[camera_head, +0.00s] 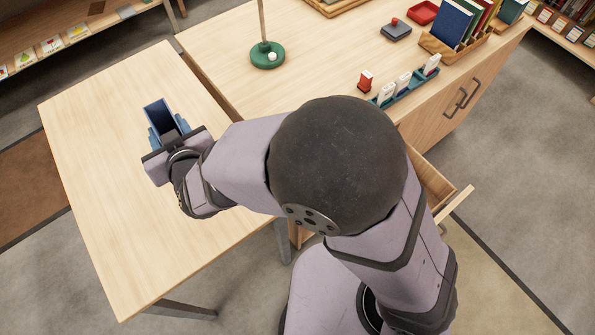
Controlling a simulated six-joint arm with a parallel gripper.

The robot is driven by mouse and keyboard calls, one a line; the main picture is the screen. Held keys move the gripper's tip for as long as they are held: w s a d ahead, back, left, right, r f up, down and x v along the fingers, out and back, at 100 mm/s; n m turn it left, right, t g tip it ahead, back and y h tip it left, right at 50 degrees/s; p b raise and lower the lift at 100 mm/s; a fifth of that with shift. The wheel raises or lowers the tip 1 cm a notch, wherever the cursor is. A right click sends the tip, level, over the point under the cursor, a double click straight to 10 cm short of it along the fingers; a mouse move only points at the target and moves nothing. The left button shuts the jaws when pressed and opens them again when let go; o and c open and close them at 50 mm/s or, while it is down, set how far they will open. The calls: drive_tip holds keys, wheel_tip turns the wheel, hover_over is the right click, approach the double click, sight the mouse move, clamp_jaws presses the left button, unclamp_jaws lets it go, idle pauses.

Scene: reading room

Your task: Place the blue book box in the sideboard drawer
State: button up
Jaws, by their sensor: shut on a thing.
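My gripper (168,131) is over the left table and shut on the blue book box (157,112). The box is dark blue and stands out beyond the fingers, with what looks like an open side facing up. I cannot tell whether it touches the table top. The sideboard (310,65) is at the upper right, with a pale wood top. Its drawer (434,186) is pulled out at the right, behind my arm. My arm hides much of the drawer, and the part of its inside that I see looks empty.
The left table (100,180) is otherwise bare. On the sideboard are a green round base with a rod (267,55), a blue card rack (408,90), a red item (365,81), a dark stamp pad (396,30), a red tray (423,12) and a wooden book holder (452,52).

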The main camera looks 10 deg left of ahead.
drive_tip(key=w+d+r+n+g+y+p, duration=0.1)
drive_tip(key=w+d+r+n+g+p, duration=0.15)
drive_tip(key=w, duration=0.55)
drive_tip(key=w+d+r+n+g+y+p, duration=0.1)
drive_tip(key=w+d, duration=0.3)
drive_tip(key=w, duration=0.4)
drive_tip(key=w+d+f+n+g+y+p, duration=0.1)
drive_tip(key=w+d+n+g+p, duration=0.15)
drive_tip(key=d, duration=0.45)
drive_tip(key=w+d+f+n+g+y+p, duration=0.1)
drive_tip(key=w+d+n+g+p, duration=0.15)
drive_tip(key=d, duration=0.55)
drive_tip(key=s+d+f+n+g+p, duration=0.1)
drive_tip(key=s+d+f+n+g, duration=0.15)
drive_tip(key=d, duration=0.45)
drive_tip(key=s+d+f+n+g+p, duration=0.1)
drive_tip(key=s+d+f+g, duration=0.1)
drive_tip(key=s+d, duration=0.35)
drive_tip(key=s+d+f+n+g+p, duration=0.1)
drive_tip(key=s+d+f+n+g, duration=0.15)
drive_tip(key=d, duration=0.55)
drive_tip(key=s+d+f+m+t+h+b, duration=0.1)
drive_tip(key=s+f+m+t+b, duration=0.2)
drive_tip(key=s+f+m+t, duration=0.2)
drive_tip(key=s+d+f+m+t+h+b, duration=0.2)
drive_tip(key=s+f+m+t, duration=0.3)
drive_tip(key=f+m+t, duration=0.4)
drive_tip(key=shift+s+f+t+h+b, duration=0.3)
drive_tip(key=shift+f+t+b, duration=0.15)
drive_tip(key=shift+f+b, duration=0.3)
